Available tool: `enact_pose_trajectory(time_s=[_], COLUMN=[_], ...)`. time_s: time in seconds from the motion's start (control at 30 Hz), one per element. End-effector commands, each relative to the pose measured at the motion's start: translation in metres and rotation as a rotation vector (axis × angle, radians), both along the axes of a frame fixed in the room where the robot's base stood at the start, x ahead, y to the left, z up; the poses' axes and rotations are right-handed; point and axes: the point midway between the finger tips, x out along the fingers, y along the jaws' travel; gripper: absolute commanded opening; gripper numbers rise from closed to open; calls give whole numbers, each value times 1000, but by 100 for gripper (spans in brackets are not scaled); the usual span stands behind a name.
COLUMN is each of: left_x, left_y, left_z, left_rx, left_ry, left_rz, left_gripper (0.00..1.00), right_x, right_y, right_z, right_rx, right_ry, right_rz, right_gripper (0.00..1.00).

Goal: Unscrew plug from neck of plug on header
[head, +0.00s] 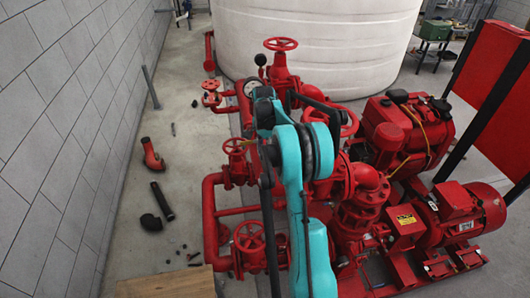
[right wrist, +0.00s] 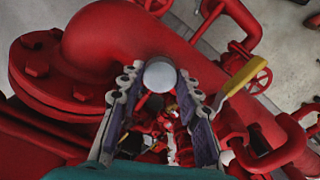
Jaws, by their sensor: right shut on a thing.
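In the right wrist view, the plug (right wrist: 160,75) shows as a pale grey round end between the tips of my right gripper (right wrist: 160,82). The gripper is shut on it, with one finger on each side. Right behind it is the thick, curved red header pipe (right wrist: 130,30). The neck is hidden, and I cannot tell how far the plug sits in it. In the head view, my teal arm (head: 293,170) reaches over the red pipework and hides the plug and fingertips. My left gripper is not in view.
A bolted red flange (right wrist: 45,70) is left of the plug, and a yellow lever (right wrist: 245,75) is close on the right. Red handwheels (head: 249,236), an engine (head: 405,130) and a motor (head: 465,212) crowd the pumpset. Loose black pipe parts (head: 162,202) lie on the floor left.

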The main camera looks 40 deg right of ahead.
Motion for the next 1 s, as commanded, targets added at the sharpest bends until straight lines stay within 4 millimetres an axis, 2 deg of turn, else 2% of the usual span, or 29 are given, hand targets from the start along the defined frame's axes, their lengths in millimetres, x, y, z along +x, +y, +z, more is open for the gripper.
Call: enact_pose_trajectory(time_s=[0.07, 0.3, 0.4, 0.77, 1.0], left_x=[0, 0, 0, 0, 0], left_y=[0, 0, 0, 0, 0], left_z=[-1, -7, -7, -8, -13], left_rx=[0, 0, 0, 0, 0], left_ry=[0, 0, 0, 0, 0], left_rz=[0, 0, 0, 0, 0], left_gripper=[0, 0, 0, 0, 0], right_x=[0, 0, 0, 0, 0], right_y=[0, 0, 0, 0, 0], right_z=[0, -1, -1, -1, -1], right_rx=[0, 0, 1, 0, 0], right_ry=[0, 0, 0, 0, 0], right_rz=[20, 317, 388, 452, 754], right_gripper=[0, 0, 0, 0, 0])
